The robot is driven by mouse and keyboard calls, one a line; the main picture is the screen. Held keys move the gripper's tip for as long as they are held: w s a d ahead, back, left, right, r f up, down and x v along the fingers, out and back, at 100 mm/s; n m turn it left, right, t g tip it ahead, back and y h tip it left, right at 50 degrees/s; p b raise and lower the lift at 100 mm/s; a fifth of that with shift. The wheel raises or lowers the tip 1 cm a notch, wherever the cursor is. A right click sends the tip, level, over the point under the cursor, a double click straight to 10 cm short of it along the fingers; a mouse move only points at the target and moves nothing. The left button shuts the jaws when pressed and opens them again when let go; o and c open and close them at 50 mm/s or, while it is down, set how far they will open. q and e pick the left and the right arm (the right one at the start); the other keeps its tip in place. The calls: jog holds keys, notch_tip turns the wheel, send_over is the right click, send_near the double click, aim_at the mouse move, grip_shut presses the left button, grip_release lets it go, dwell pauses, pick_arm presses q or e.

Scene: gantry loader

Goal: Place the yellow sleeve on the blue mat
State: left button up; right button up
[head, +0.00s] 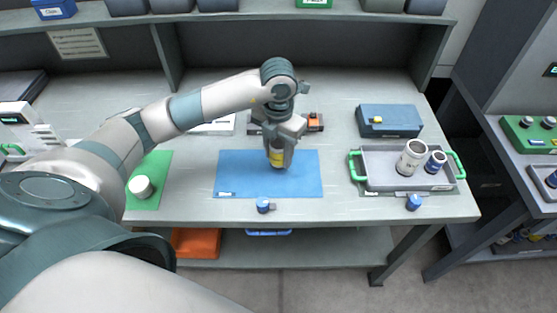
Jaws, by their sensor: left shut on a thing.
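The blue mat (300,182) lies flat on the workbench in the middle of the head view. My left gripper (277,150) reaches in from the left and points down over the mat. It is shut on the yellow sleeve (277,161), whose lower part shows below the fingers. The sleeve looks upright, over the upper middle of the mat. I cannot tell whether its bottom touches the mat. My right gripper is not in the view.
A grey tray (378,181) with green handles holds a white cylinder (411,157) and a blue-and-white one (435,161). A blue box (389,121) stands behind it. A green mat (152,167) bears a white round piece (140,187). A small blue item (264,205) lies before the blue mat.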

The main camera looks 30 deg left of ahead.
aim_at(279, 172)
pick_arm(q)
jog(key=shift+f+p, duration=0.95)
jog(key=shift+f, duration=1.05)
jog(key=shift+f, duration=0.1)
jog(key=shift+f, duration=0.1)
jog(key=o, duration=1.4)
jog(key=shift+c, duration=0.2)
jog(key=shift+r, duration=0.3)
